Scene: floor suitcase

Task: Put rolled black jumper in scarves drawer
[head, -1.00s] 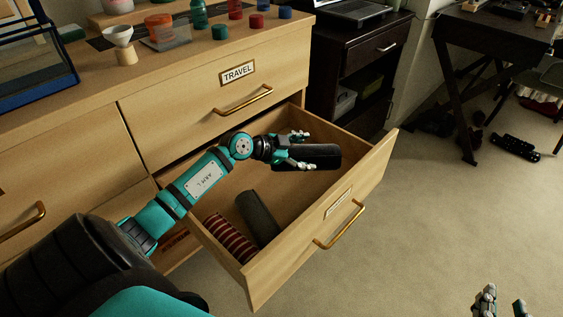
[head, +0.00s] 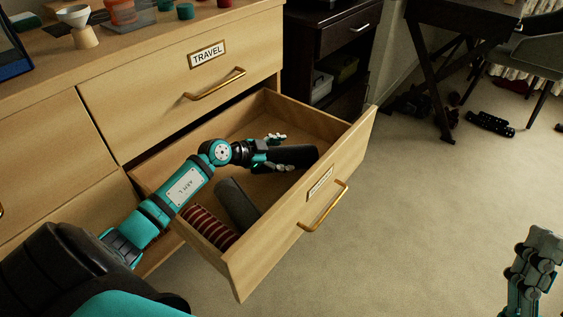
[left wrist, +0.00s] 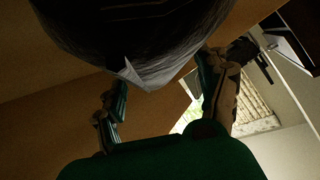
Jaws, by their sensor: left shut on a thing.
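The rolled black jumper (head: 298,156) is inside the open drawer (head: 305,210), at its right part. My left gripper (head: 279,154) reaches into the drawer from the left and is shut on the roll, with a finger on either side. In the left wrist view the dark roll (left wrist: 140,35) fills the top, a pale tag hanging from it. I cannot tell whether the roll touches the drawer floor. The small label on the drawer front is too small to read. My right gripper (head: 535,260) is at the lower right, away from the drawer; its fingers are unclear.
A dark grey roll (head: 237,203) and a red striped roll (head: 208,228) lie in the drawer's near left part. A closed drawer labelled TRAVEL (head: 180,85) is above. A dark cabinet (head: 335,40) stands behind. Carpet in front is clear.

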